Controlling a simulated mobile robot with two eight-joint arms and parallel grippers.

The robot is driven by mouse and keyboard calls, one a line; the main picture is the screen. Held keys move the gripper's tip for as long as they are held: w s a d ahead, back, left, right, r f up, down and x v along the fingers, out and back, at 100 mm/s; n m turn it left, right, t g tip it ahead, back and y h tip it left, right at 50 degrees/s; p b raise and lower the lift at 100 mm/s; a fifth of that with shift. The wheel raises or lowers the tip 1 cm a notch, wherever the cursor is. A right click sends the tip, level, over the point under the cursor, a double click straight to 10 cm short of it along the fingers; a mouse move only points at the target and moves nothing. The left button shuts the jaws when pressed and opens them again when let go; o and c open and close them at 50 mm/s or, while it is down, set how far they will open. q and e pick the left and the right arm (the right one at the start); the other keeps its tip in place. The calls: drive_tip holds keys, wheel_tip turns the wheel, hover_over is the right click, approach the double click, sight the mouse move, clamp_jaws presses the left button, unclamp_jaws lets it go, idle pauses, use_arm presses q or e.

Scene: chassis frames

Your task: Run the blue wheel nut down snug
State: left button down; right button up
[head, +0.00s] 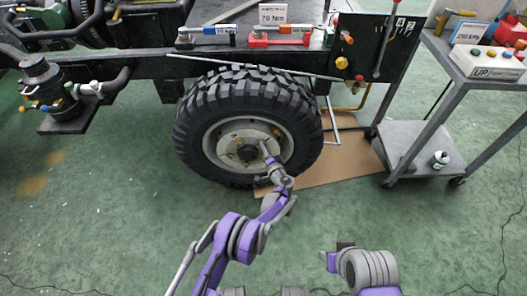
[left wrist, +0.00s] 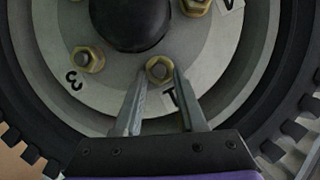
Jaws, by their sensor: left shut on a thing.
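The wheel (head: 248,125) stands under the dark chassis frame, its pale hub carrying several brass-coloured nuts around a dark centre cap (left wrist: 130,20). I see no clearly blue nut on it. My left gripper (head: 267,152) reaches to the lower right of the hub. In the left wrist view its two fingers (left wrist: 160,76) are closed on either side of the brass nut (left wrist: 160,69) by the label "1". Another nut (left wrist: 88,60) by the label "3" is to the left, and one more (left wrist: 195,5) is at the top. My right gripper (head: 335,257) is low in the head view, away from the wheel; its fingers are unclear.
Blue (head: 207,36) and red (head: 281,36) tools lie on the frame above, by a "70 Nm" sign (head: 272,15). Cardboard (head: 345,163) lies beside the wheel. A grey cart (head: 415,148) stands at the right. The green floor in front is mostly clear.

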use_arm(q)
drive_tip(key=shift+f+m+y+b, duration=0.15)
drive_tip(key=shift+m+y+b, duration=0.25)
drive_tip(key=shift+m, duration=0.3)
drive_tip(key=shift+c, duration=2.4)
unclamp_jaws()
drive_tip(key=p+v, duration=0.2)
drive_tip(key=v, duration=0.9)
drive_tip(key=shift+a, duration=0.1)
